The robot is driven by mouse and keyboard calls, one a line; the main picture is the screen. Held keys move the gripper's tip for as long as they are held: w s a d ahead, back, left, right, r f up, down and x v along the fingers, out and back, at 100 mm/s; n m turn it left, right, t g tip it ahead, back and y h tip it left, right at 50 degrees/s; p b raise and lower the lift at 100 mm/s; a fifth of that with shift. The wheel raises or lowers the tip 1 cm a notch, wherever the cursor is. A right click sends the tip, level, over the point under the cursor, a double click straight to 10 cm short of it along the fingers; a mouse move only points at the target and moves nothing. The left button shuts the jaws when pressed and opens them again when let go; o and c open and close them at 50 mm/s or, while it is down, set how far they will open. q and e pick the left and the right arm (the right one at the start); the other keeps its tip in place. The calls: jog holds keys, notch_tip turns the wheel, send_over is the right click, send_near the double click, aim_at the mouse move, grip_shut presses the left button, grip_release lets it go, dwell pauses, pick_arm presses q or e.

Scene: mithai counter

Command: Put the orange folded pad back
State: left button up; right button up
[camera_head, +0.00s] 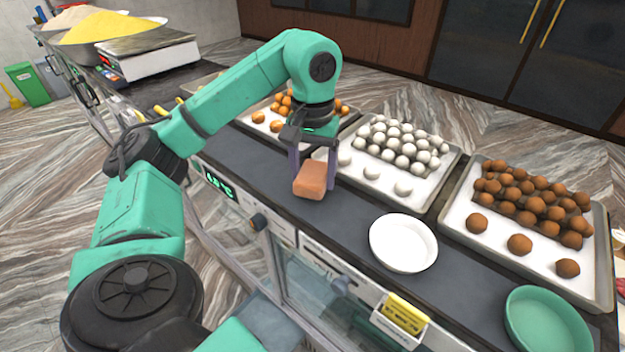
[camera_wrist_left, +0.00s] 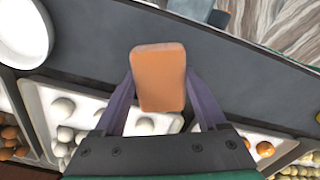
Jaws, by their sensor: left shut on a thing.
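The orange folded pad (camera_head: 311,180) is a small block-shaped piece between the fingers of my left gripper (camera_head: 314,172). In the left wrist view the pad (camera_wrist_left: 158,76) shows between the two purple fingers, and the gripper (camera_wrist_left: 160,92) is shut on it. In the head view the pad is over the dark counter top (camera_head: 350,208), in front of the tray of white balls. I cannot tell whether it touches the counter. My right gripper is not in view.
Behind stand trays of orange sweets (camera_head: 258,117), white balls (camera_head: 403,160) and brown balls (camera_head: 519,243). A white plate (camera_head: 403,243) and a green bowl (camera_head: 546,322) stand to the right. A yellow-topped box (camera_head: 406,313) is at the front edge. A scale (camera_head: 152,58) stands far left.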

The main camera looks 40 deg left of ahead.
aim_at(312, 174)
pick_arm(q)
jog(key=shift+s+f, duration=0.1)
jog(key=shift+f, duration=0.9)
jog(key=shift+f, duration=0.15)
jog(key=o, duration=1.1)
jog(key=shift+o, duration=0.2)
jog(key=shift+r, duration=6.15)
